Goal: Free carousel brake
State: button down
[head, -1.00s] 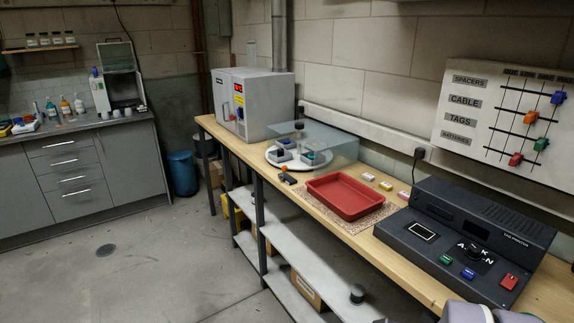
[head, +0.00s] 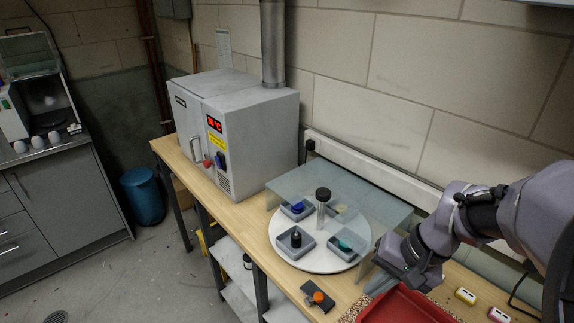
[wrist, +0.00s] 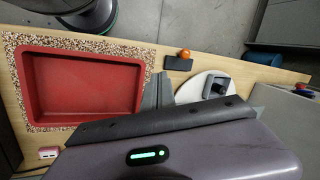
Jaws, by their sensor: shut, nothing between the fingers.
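The carousel (head: 318,262) is a white round disc on the wooden bench, with several grey bins and a black-topped centre post (head: 323,197). Part of it shows in the wrist view (wrist: 190,92). An orange knob (head: 318,297) on a small dark base (head: 322,306), apparently the brake, sits in front of the carousel near the bench edge. The knob also shows in the wrist view (wrist: 185,53). My gripper (head: 372,286) is shut and empty, right of the carousel and above the red tray's far end, apart from the knob. My gripper's fingers also show in the wrist view (wrist: 159,91).
A clear shield (head: 375,208) covers the back of the carousel. The red tray (head: 400,298) lies to the right on a speckled mat (wrist: 14,42). A grey oven (head: 240,130) stands left.

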aim_at(314, 299)
jog(key=b+x, duration=0.5)
jog(key=x, duration=0.5)
jog(key=shift+d, duration=0.15)
jog(key=w+a, duration=0.1)
jog(key=a, duration=0.2)
jog(key=shift+w, duration=0.35)
jog(key=shift+w+a, duration=0.2)
jog(key=shift+a, duration=0.1)
jog(key=shift+r, duration=0.1)
